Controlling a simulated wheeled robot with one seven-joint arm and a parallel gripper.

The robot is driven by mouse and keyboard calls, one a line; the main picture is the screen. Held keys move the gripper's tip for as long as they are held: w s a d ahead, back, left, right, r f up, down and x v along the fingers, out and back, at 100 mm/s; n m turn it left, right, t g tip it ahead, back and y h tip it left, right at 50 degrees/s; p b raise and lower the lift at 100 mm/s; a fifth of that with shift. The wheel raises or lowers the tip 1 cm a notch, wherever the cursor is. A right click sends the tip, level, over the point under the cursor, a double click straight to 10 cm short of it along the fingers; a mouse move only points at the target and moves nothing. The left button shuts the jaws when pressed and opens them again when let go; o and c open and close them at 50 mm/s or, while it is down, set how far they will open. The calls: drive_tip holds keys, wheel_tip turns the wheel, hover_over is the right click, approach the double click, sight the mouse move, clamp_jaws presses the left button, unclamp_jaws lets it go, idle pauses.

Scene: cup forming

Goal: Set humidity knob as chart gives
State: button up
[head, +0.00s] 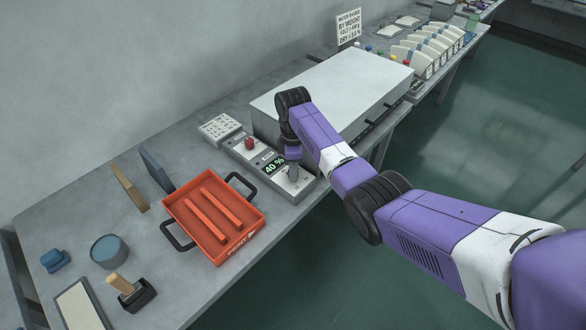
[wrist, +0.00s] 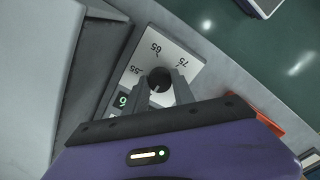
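The grey control box (head: 268,167) stands at the table's front edge, with a red button (head: 250,143) and a green display (head: 275,165) that seems to read 40 %. In the wrist view its dial plate (wrist: 178,52) shows 55, 65 and 75 around a dark round knob (wrist: 159,79). My gripper (wrist: 161,88) has one finger on each side of the knob; whether they press on it I cannot tell. In the head view my gripper (head: 292,170) hides most of the knob.
A large pale box (head: 335,85) stands right behind my gripper. An orange tray (head: 213,217) with bars in it lies left of the control box. A sign (head: 349,27) about water shares by weight stands at the back. Several pale pieces (head: 430,48) stand at the far right.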

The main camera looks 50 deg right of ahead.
clamp_jaws()
